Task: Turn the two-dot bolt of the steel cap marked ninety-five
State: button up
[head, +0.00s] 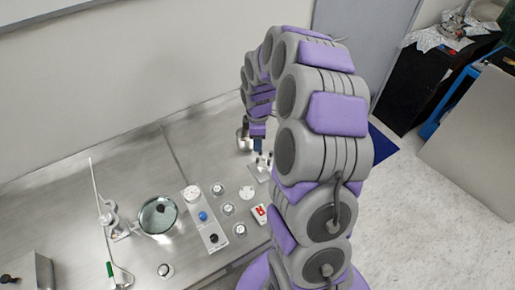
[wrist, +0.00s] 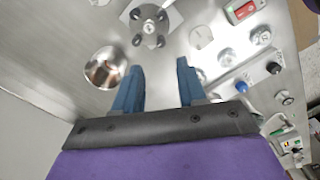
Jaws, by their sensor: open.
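A square steel plate (wrist: 172,12) at the top of the wrist view carries a round steel cap (wrist: 149,27) with several dark bolts around it. The marking and the dots on the bolts are too small to read. The plate also shows in the head view (head: 262,172), partly hidden by my arm. My gripper (wrist: 160,66) is open and empty, its two blue fingers apart over the bench. The cap lies beyond the fingertips in the wrist view. In the head view my gripper (head: 258,146) points down near the plate.
A shiny steel cup (wrist: 104,67) stands left of the fingers. A red switch (head: 260,214), several small round gauges (head: 228,208) and a panel with a blue knob (head: 203,216) stand nearby. A round glass-topped dish (head: 157,215) is further left. The back-left bench is clear.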

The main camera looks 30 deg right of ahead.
notch_tip(320, 180, up, 8)
jog(key=shift+p, duration=0.3)
jog(key=shift+c, duration=0.2)
